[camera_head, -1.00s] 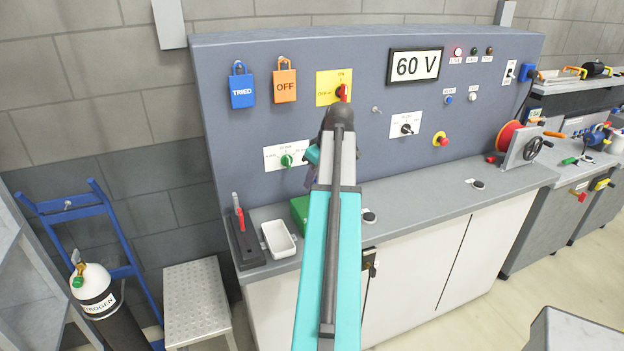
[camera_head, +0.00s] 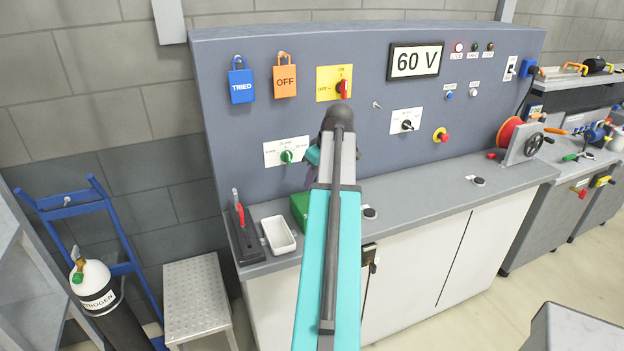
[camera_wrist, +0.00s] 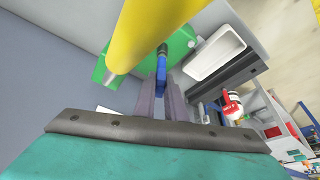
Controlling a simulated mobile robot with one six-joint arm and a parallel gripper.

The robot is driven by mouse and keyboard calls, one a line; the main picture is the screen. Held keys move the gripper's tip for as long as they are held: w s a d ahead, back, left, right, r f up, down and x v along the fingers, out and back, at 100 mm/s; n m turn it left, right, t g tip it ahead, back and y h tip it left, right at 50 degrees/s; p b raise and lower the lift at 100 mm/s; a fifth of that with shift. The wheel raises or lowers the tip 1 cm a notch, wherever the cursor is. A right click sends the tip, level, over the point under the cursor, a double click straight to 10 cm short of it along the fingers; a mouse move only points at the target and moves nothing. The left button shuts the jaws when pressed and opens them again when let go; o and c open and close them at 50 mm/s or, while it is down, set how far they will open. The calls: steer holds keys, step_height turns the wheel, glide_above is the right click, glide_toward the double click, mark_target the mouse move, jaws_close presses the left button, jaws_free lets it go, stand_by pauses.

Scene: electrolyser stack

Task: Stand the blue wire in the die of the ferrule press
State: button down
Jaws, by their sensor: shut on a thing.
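The blue wire (camera_wrist: 160,75) shows in the wrist view as a short blue piece with a dark far end. My gripper (camera_wrist: 161,92) is shut on it, with a grey finger on either side. In the head view my arm hides the wire and most of the gripper. What looks like the ferrule press (camera_head: 247,242), a dark base with a red lever, stands at the bench's left end. It also shows in the wrist view (camera_wrist: 226,76), to the right of the gripper and apart from the wire. I cannot make out its die.
A white tray (camera_head: 279,236) and a green box (camera_head: 299,207) sit beside the press. A large yellow cylinder (camera_wrist: 143,35) crosses the wrist view close to the camera. The grey panel (camera_head: 225,130) with padlocks and switches rises behind. The bench's middle is mostly clear.

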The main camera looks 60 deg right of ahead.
steer(key=shift+f, duration=0.2)
steer(key=c, duration=1.7)
jaws_free()
steer(key=shift+c, duration=0.2)
steer(key=shift+r, duration=0.1)
steer(key=b+v, duration=0.3)
steer(key=v, duration=1)
steer(key=shift+s+r, duration=0.15)
steer(key=shift+r, duration=0.15)
steer(key=shift+r, duration=0.15)
